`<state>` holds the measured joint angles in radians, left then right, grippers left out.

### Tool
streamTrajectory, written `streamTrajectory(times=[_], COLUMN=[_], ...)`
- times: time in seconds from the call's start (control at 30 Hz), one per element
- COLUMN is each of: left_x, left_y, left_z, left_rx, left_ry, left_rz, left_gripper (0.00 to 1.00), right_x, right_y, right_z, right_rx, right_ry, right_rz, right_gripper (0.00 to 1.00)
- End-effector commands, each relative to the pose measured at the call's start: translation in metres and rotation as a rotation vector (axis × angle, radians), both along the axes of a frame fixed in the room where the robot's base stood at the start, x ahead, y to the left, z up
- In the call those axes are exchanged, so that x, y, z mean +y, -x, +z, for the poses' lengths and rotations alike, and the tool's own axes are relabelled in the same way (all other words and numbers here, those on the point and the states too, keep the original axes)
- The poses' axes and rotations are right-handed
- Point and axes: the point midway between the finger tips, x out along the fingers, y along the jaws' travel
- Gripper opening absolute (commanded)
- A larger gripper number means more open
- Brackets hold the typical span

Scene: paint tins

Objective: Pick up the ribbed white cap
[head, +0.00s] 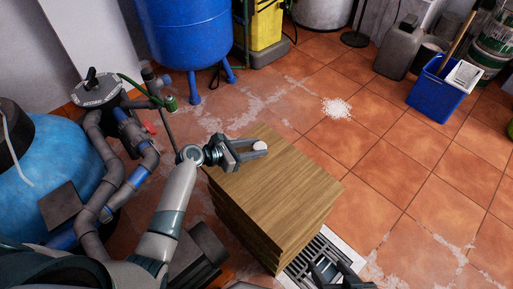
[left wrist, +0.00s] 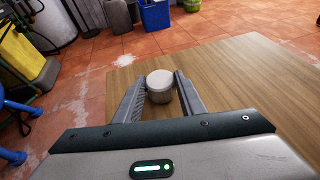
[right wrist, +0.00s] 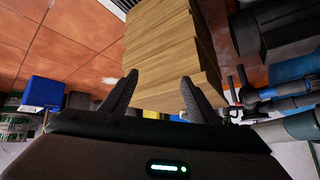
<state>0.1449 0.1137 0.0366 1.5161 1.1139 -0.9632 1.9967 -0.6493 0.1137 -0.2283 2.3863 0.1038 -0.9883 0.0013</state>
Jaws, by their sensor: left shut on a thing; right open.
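The white cap (head: 260,146) is small and round, and it is between the fingertips of my left gripper (head: 250,150) over the wooden block's top. In the left wrist view the cap (left wrist: 160,85) sits between the two fingers, its pale top facing up; ribs on its side are too small to make out. My left gripper (left wrist: 161,92) is shut on it. Whether the cap touches the wood below is unclear. My right gripper (head: 328,270) is low at the bottom of the head view, in front of the block. In the right wrist view it is open and empty (right wrist: 158,82).
The stacked wooden block (head: 285,200) stands on terracotta tiles beside a floor grate (head: 318,262). A blue pump tank (head: 50,160) and pipes are at left, a blue barrel (head: 188,35) behind. A blue bin (head: 438,88) is at far right. Open floor lies right of the block.

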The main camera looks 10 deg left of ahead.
Motion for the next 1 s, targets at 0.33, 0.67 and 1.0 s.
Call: streamTrajectory(times=[0.33,0.67,1.0], left_x=[0.0,-0.061,-0.108], left_y=[-0.001,0.009,0.016], left_z=[0.042,0.079,0.105], left_rx=[-0.004,-0.003,-0.001], left_ry=[0.0,0.003,0.002], left_rz=[-0.001,-0.002,-0.002], left_gripper=[0.15,0.15,0.15], right_x=[-0.019,-0.042,-0.059], right_y=[0.008,0.023,0.034], right_z=[-0.004,-0.009,-0.012], right_rx=[0.091,0.216,0.304], right_ry=[0.068,0.144,0.196], right_rz=[-0.003,-0.018,-0.032], right_gripper=[0.55,0.55,0.55])
